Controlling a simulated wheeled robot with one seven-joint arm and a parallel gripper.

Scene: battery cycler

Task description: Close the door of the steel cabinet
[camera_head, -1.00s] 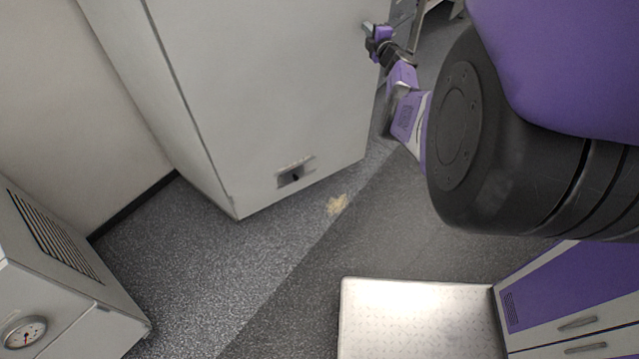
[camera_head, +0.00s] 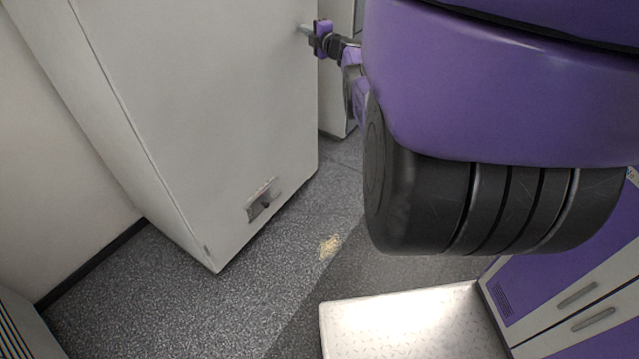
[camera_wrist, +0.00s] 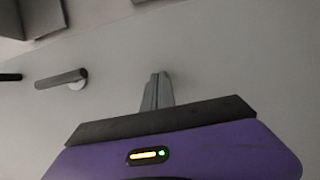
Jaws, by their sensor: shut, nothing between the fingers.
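The steel cabinet (camera_head: 190,110) is a tall pale grey box on the left of the head view. Its broad front face shows a small metal plate with a dark latch (camera_head: 262,200) low down. I see no clear gap at the door, but cannot tell whether it is fully shut. My gripper (camera_head: 306,29) is at the upper right edge of this face. In the wrist view, my gripper (camera_wrist: 157,90) is shut and empty, its fingers pointing at a pale flat surface. A lever handle (camera_wrist: 62,79) is on that surface, left of the fingers and apart from them.
A white textured platform (camera_head: 400,325) and purple-and-white drawers (camera_head: 570,290) are at the lower right. Another pale cabinet (camera_head: 338,90) stands behind my arm. A tan patch (camera_head: 330,246) marks the floor. Open grey floor lies in front of the cabinet.

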